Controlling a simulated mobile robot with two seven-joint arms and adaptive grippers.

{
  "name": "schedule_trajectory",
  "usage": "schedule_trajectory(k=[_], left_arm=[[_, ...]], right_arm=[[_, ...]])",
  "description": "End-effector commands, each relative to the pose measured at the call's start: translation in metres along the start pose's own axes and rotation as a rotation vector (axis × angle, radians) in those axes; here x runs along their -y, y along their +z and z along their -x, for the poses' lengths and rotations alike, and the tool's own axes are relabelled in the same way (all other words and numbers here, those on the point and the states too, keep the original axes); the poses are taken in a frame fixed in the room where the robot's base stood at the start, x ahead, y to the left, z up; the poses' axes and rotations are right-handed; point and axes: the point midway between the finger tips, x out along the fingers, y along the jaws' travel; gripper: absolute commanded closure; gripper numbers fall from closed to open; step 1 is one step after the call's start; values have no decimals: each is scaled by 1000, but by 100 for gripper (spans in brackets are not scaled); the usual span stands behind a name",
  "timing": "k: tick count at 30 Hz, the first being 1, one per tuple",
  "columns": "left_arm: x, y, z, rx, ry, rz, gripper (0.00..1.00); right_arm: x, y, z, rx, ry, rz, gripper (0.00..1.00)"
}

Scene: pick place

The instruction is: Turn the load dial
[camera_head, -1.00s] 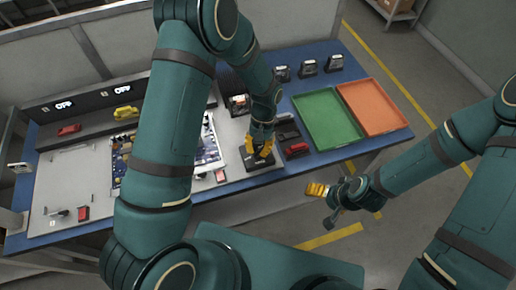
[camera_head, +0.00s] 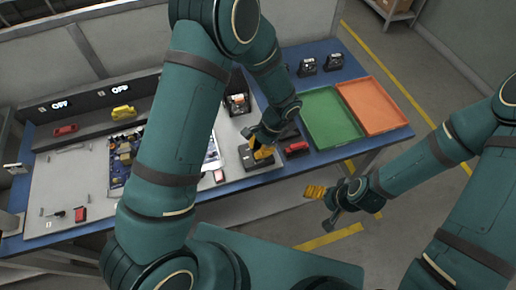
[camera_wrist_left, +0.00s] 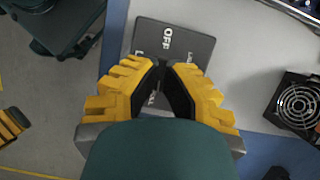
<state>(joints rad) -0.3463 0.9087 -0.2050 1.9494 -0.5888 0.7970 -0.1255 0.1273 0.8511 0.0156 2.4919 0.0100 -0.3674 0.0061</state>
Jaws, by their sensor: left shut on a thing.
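The load dial is a dark knob (camera_wrist_left: 162,67) on a dark square plate (camera_wrist_left: 197,44) with white lettering, of which "OFF" reads clearly in the left wrist view. In the head view the plate (camera_head: 262,164) lies near the front edge of the bench. My left gripper (camera_head: 257,151) is on the plate, its yellow fingers shut on the knob, which they mostly hide. In the left wrist view the fingertips (camera_wrist_left: 161,75) close around it. My right gripper (camera_head: 316,191) hangs off the bench in front, away from the dial; its jaw opening is unclear.
A green tray (camera_head: 308,142) and an orange tray (camera_head: 348,84) lie on the right of the blue bench (camera_head: 345,151). A red-topped item (camera_head: 296,147) sits close right of the dial. A fan unit (camera_wrist_left: 297,101) stands nearby. A circuit board (camera_head: 123,155) lies left.

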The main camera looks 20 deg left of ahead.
Motion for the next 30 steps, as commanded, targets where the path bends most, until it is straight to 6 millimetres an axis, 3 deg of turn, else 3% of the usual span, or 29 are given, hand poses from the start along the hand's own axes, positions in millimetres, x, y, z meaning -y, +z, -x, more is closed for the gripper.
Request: schedule_trajectory(k=[23,26,27,30], left_arm=[[-1,1,-1,2,-40,-104,100],[-1,1,-1,2,-40,-103,66],[-1,0,-1,2,-40,-103,61],[-1,0,-1,1,-41,-103,61]], right_arm=[[-1,1,-2,2,0,0,14],[-1,1,-2,2,0,0,14],[-1,1,-2,2,0,1,14],[-1,1,-2,2,0,1,14]])
